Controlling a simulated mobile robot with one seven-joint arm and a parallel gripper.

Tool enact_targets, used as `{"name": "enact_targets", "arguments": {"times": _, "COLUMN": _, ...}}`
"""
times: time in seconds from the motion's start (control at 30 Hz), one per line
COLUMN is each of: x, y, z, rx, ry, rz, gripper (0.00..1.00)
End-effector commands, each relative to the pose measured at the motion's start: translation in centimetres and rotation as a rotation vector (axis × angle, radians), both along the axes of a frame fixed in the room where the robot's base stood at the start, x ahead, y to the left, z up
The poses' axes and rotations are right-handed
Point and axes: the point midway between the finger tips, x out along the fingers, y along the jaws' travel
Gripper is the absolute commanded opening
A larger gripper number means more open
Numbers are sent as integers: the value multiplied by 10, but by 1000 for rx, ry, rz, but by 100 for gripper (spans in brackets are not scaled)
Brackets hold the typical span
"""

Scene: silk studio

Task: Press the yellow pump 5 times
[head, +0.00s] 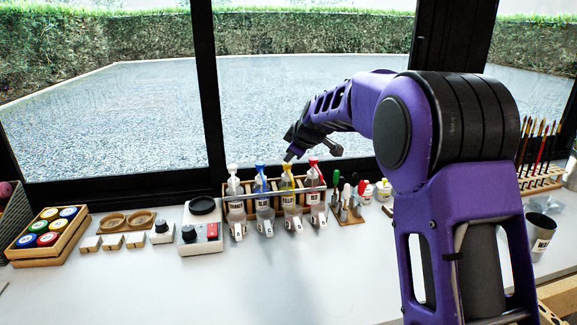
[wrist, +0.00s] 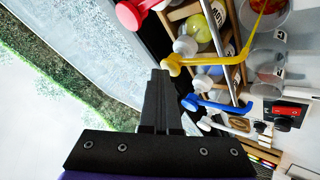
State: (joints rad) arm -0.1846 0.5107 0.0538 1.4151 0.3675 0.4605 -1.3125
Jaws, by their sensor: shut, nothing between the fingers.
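The yellow pump (head: 287,170) tops a clear bottle in the rack, between the blue pump (head: 260,171) and the red pump (head: 313,162). My gripper (head: 288,157) is shut and empty, with its fingertips pointing down just above the yellow pump's head. In the wrist view the fingertips (wrist: 160,74) end right beside the round yellow pump head (wrist: 172,64). Whether they touch it, I cannot tell. The yellow spout reaches toward the upper right there. The blue pump (wrist: 190,101) lies below it and the red pump (wrist: 130,13) above it.
A wooden bottle rack (head: 316,208) stands near the window, with a white pump (head: 232,170) at its left end. A small device with a red switch (head: 212,231) is to its left, handled tools (head: 345,196) to its right. The table front (head: 290,285) is clear.

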Motion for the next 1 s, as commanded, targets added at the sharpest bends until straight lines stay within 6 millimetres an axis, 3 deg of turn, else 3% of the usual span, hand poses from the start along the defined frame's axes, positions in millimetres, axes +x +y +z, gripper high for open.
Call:
{"name": "enact_targets", "arguments": {"times": 0.27, "x": 0, "y": 0, "z": -3, "rx": -2, "ry": 5, "rz": 1, "gripper": 0}}
{"name": "enact_targets", "arguments": {"times": 0.7, "x": 0, "y": -1, "z": 20, "rx": -3, "ry": 3, "rz": 1, "gripper": 0}}
{"name": "enact_targets", "arguments": {"times": 1.0, "x": 0, "y": 0, "z": 23, "rx": -1, "ry": 3, "rz": 0, "gripper": 0}}
